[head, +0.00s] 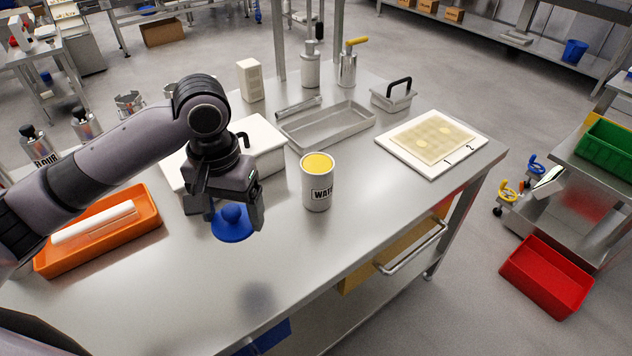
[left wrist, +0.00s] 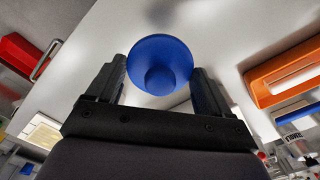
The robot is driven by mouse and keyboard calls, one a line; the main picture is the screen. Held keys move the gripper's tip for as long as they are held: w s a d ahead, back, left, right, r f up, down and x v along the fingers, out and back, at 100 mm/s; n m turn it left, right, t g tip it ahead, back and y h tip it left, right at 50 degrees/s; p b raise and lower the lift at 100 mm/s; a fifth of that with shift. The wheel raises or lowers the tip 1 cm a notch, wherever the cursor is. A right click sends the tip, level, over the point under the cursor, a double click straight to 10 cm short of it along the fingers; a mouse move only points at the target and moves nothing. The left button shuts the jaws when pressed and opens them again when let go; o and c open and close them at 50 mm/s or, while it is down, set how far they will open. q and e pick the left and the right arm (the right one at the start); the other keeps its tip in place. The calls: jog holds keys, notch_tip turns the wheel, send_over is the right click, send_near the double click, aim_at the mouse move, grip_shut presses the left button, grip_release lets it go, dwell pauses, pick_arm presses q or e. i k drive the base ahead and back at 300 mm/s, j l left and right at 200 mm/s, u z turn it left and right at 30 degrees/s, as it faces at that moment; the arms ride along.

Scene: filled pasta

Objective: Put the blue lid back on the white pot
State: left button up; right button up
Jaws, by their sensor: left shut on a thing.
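The white pot (head: 317,192) stands upright and uncovered on the steel table, with black lettering partly readable as "WAT" and a yellow surface inside its top. My left gripper (head: 228,212) is shut on the blue lid (head: 233,228), left of the pot and apart from it. The lid's round knob points up between the fingers, and the lid seems to hang above the table. In the left wrist view, the lid (left wrist: 173,48) shows between the fingertips of the left gripper (left wrist: 160,78). My right gripper is not in view.
An orange tray (head: 105,250) with a white roll lies at the left. A white box (head: 262,150) stands behind my gripper. A metal tray (head: 335,128) and a white board with a pasta sheet (head: 400,160) lie further back. The table front is clear.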

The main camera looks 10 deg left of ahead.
aim_at(317, 169)
jog(key=k, duration=0.65)
jog(key=u, duration=1.7)
jog(key=l, duration=1.05)
jog(key=k, duration=0.05)
